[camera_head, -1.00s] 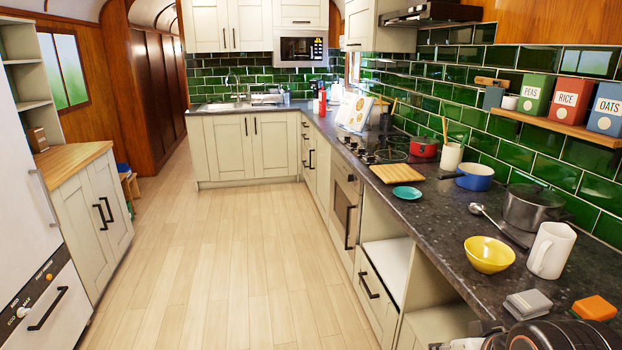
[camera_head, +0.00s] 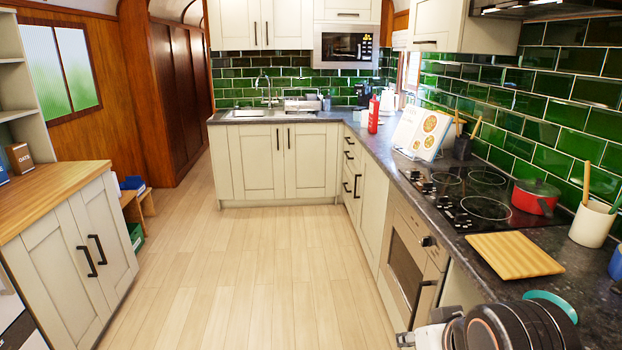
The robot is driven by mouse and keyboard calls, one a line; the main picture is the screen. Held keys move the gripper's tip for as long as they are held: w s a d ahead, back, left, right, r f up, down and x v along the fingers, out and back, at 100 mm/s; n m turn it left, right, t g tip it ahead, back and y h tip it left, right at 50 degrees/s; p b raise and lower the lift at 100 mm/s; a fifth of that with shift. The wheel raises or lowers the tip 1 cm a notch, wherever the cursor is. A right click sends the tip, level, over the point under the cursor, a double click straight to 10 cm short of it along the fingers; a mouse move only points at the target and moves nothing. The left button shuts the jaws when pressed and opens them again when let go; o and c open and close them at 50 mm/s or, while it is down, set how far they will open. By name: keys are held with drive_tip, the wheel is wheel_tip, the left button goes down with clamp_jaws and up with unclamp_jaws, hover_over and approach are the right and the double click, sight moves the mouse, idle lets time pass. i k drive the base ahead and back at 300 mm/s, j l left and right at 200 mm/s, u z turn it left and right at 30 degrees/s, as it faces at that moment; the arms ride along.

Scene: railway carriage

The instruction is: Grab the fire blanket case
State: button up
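I cannot make out a fire blanket case for certain in the head camera view. A small upright red object (camera_head: 373,115) stands on the far part of the right counter, near the corner by the sink. It looks like a bottle or canister rather than a flat case. Part of my own arm, with dark rounded links, shows at the bottom right edge, in front of the right counter. No gripper fingers can be made out.
The wooden floor (camera_head: 250,270) is clear between the left cabinet (camera_head: 75,240) and the right counter (camera_head: 465,245). The oven (camera_head: 410,260) faces the aisle. A cutting board (camera_head: 515,257), a red pot (camera_head: 536,197) and a recipe stand (camera_head: 422,132) are on the right counter.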

sight(373, 108)
drive_tip(key=i, duration=2.1)
drive_tip(key=i+z, duration=0.2)
drive_tip(key=i, duration=0.3)
drive_tip(key=i+j+z, duration=0.2)
drive_tip(key=i, duration=0.25)
drive_tip(key=i+j+z, duration=0.2)
drive_tip(key=i, duration=0.25)
drive_tip(key=i+j+z, duration=0.25)
drive_tip(key=i, duration=0.2)
drive_tip(key=i+j+z, duration=0.85)
drive_tip(key=j+z, duration=0.25)
